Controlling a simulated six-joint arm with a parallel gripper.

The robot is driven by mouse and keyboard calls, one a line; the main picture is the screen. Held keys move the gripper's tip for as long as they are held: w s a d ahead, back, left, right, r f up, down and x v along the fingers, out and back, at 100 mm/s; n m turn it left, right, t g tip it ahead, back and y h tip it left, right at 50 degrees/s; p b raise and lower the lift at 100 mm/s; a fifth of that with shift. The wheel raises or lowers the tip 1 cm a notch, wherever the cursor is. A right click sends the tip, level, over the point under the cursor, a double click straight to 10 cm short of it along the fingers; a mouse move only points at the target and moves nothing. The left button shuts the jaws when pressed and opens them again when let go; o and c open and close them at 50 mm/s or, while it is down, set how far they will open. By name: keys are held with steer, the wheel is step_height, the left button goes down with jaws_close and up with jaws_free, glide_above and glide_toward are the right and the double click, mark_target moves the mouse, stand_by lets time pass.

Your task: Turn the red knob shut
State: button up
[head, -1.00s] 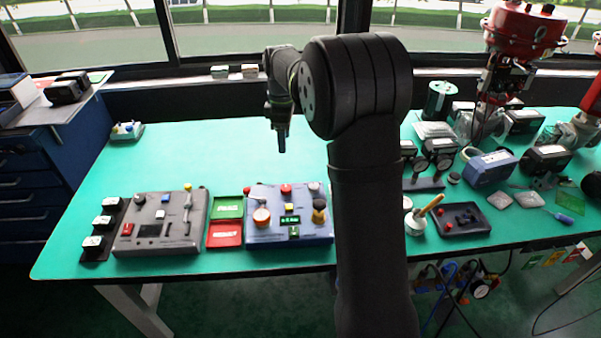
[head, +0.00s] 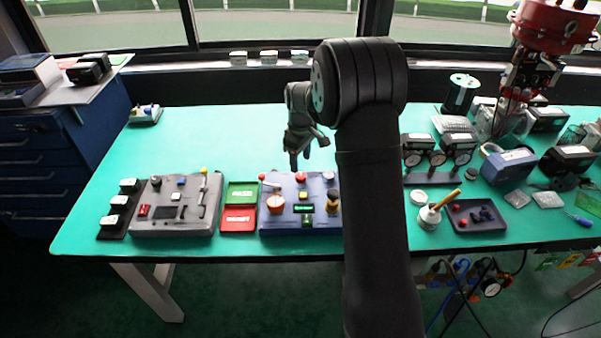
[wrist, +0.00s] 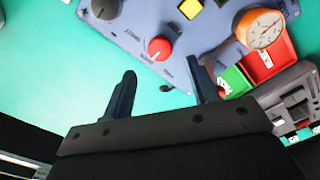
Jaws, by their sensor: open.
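The red knob (wrist: 159,48) is a round knob with a pale pointer mark on its top, set on the blue-grey control panel (wrist: 140,22). In the wrist view it lies ahead of and between the fingertips of my gripper (wrist: 162,73), apart from them. The gripper is open and empty. In the head view the red knob (head: 300,177) is near the panel's back edge, and my gripper (head: 296,155) hangs above and just behind it. The knob's exact angle is too small to read in the head view.
A dark grey knob (wrist: 104,8), a yellow button (wrist: 191,8) and an orange dial (wrist: 262,28) sit near the red knob. Red and green trays (head: 239,217) and a grey panel (head: 175,226) stand to the left. The table behind the panel is clear.

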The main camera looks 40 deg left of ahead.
mark_target(300, 175)
step_height(300, 175, down, 6)
steer(key=shift+f, duration=0.1)
steer(key=shift+c, duration=0.4)
steer(key=c, duration=0.9)
